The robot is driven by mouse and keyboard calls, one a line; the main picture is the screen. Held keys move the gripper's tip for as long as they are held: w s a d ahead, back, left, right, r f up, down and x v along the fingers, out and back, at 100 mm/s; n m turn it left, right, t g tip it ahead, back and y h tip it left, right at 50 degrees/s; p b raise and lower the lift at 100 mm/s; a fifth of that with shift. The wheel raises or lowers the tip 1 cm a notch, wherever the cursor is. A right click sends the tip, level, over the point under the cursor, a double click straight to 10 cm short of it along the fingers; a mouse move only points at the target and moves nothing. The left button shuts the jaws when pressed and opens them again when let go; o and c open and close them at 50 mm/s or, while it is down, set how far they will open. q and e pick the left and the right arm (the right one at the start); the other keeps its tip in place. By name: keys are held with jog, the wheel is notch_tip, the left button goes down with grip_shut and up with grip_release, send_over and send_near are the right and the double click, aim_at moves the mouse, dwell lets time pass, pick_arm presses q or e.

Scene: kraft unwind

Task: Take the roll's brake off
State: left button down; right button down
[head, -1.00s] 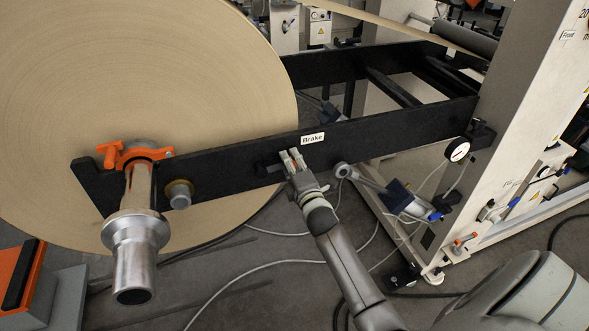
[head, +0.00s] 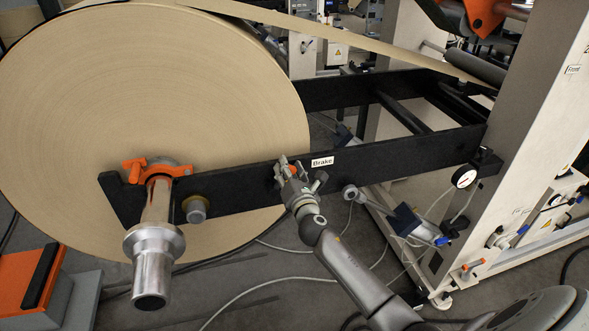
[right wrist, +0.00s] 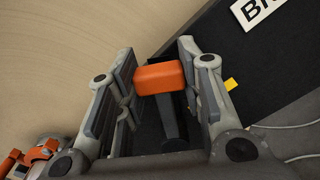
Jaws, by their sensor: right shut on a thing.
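The brake lever, with an orange grip (right wrist: 160,78) on a dark arm (right wrist: 174,118), sits on the black side beam (head: 400,154) beside the "Brake" label (head: 322,161). The label is cut off in the right wrist view (right wrist: 262,12). My right gripper (head: 288,170) is at the lever, just left of the label, and hides most of it in the head view. In the right wrist view the fingers (right wrist: 160,85) flank the orange grip, and the gripper is shut on the lever. The large paper roll (head: 140,90) is behind the beam. My left gripper is not in view.
The roll's metal shaft (head: 154,250) sticks out towards me, with an orange clamp (head: 160,169) around it. A pressure gauge (head: 465,178) and a grey cylinder (head: 410,222) are at right. An orange and grey block (head: 25,280) is at lower left. Hoses cross the floor.

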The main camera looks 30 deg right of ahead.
jog(key=shift+w+a+r+n+p, duration=0.15)
jog(key=shift+a+r+n+p, duration=0.35)
jog(key=shift+n, duration=0.4)
jog(key=shift+a+n, duration=0.4)
jog(key=shift+f, duration=0.1)
jog(key=c, duration=1)
grip_release()
jog(key=shift+w, duration=0.1)
jog(key=shift+o, duration=0.2)
jog(key=v, duration=1.2)
